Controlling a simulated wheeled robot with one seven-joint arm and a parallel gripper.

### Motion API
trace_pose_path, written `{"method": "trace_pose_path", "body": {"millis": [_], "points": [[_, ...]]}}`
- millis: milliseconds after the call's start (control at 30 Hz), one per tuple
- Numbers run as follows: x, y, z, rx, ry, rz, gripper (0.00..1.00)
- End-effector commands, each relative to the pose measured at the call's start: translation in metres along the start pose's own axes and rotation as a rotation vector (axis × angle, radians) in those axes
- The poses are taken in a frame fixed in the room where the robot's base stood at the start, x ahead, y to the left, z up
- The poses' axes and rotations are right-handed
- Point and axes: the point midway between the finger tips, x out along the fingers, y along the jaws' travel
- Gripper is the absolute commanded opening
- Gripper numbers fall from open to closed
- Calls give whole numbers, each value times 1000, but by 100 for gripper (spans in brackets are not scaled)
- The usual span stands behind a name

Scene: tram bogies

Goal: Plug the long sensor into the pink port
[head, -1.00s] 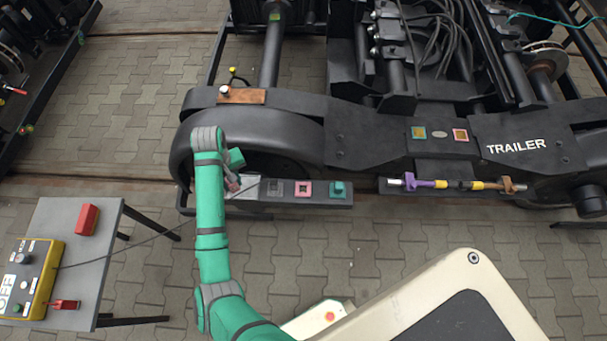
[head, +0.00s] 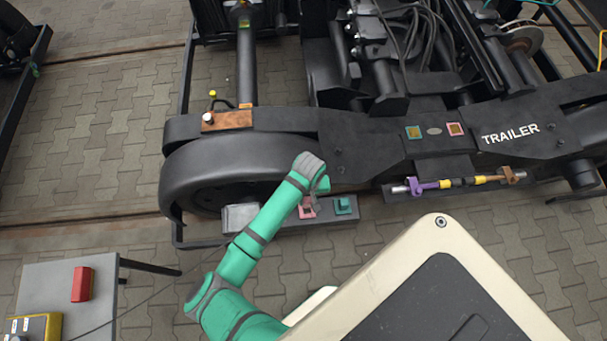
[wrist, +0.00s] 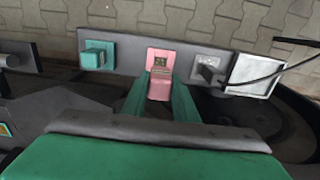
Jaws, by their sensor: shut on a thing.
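My gripper (wrist: 158,105) is shut on a pink block, which I take to be the long sensor (wrist: 159,91). The fingers stand on both sides of it in the wrist view. Its far end overlaps the pink port (wrist: 161,53), a pink square plate on the dark strip. I cannot tell whether it is seated in the port or just in front of it. In the head view my gripper (head: 318,190) is over the strip, and the pink port (head: 307,208) is partly hidden behind it.
A teal port with a teal block (head: 344,205) and a grey fitting (wrist: 209,69) flank the pink port. A pale box (wrist: 256,73) with a black cable sits at the strip's end. A side table (head: 50,288) holds a red block (head: 82,284).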

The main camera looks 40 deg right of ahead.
Motion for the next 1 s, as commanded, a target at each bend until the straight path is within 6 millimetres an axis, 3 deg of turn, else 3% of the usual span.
{"method": "trace_pose_path", "body": {"millis": [467, 1000], "points": [[5, 0, 0, -1, 0, 0, 7], [47, 1, -1, 1, 0, -1, 7]]}}
